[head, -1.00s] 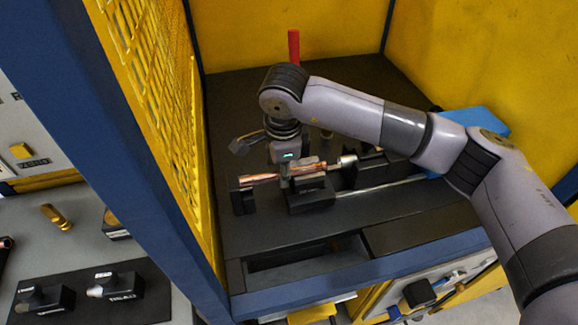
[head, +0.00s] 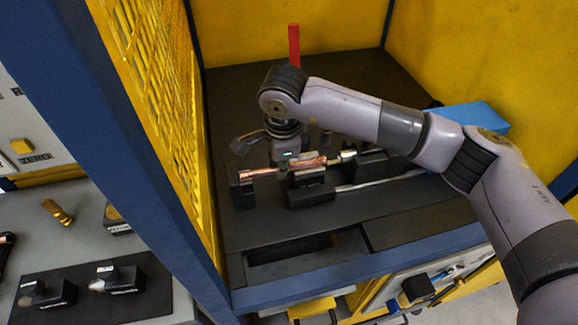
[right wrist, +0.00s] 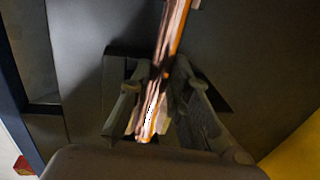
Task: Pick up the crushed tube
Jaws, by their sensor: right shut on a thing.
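The crushed copper tube (head: 260,173) lies roughly level inside the yellow-walled machine, over the black holder blocks. My right gripper (head: 284,165) points down at the tube from above, its fingers partly hidden among the blocks in the head view. In the right wrist view, the copper tube (right wrist: 168,60) runs down between the two fingers of my right gripper (right wrist: 160,95), which is shut on it. How far the tube is clear of its holders is hard to tell. My left gripper is not in view.
A red upright handle (head: 294,46) is behind my arm. A yellow mesh wall (head: 160,85) and blue post (head: 120,130) bound the left side.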

